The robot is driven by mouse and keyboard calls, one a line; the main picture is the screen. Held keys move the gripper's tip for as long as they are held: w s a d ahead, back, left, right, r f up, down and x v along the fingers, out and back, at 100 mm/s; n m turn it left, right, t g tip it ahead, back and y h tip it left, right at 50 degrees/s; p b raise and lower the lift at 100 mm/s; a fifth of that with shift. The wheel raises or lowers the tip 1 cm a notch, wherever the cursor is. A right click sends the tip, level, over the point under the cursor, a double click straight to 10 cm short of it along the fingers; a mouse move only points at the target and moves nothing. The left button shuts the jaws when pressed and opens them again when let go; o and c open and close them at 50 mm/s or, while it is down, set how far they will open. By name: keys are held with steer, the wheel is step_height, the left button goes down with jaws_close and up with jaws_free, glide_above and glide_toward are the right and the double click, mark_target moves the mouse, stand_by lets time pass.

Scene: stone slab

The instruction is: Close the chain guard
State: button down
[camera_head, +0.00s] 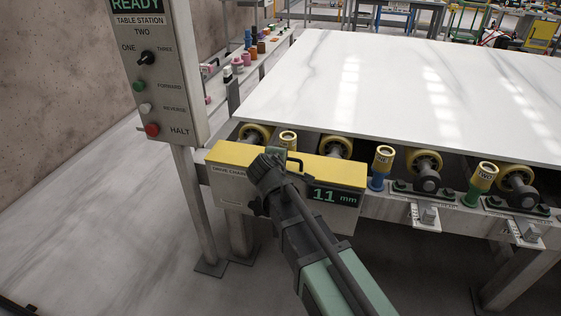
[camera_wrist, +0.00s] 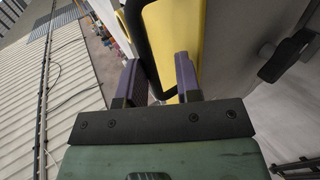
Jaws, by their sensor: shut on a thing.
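The chain guard (camera_head: 233,153) is a yellow cover over a grey box at the slab table's near left corner. The box front (camera_head: 228,185) carries a drive chain label and an 11 mm sign. My gripper (camera_head: 274,156) is at the middle of the cover and hides part of it. In the wrist view, my gripper's two fingers (camera_wrist: 160,80) are on either side of the guard's black handle (camera_wrist: 138,42), beside the yellow cover (camera_wrist: 190,32). The cover looks nearly level in the head view; I cannot tell whether it sits fully down.
The white marble slab (camera_head: 400,85) lies on yellow rollers (camera_head: 427,162) just behind the guard. Yellow-topped posts (camera_head: 383,160) stand right of it. A control panel (camera_head: 160,80) on a post stands at the left. The floor at the left (camera_head: 90,220) is clear.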

steer(key=c, duration=1.2)
jaws_free()
steer(key=shift+s+f, duration=0.2)
steer(key=shift+f, duration=0.05)
steer(key=shift+o, duration=0.2)
steer(key=p+v, duration=0.5)
steer(key=v, duration=0.6)
steer(key=shift+p, duration=0.4)
steer(key=shift+w+r, duration=0.15)
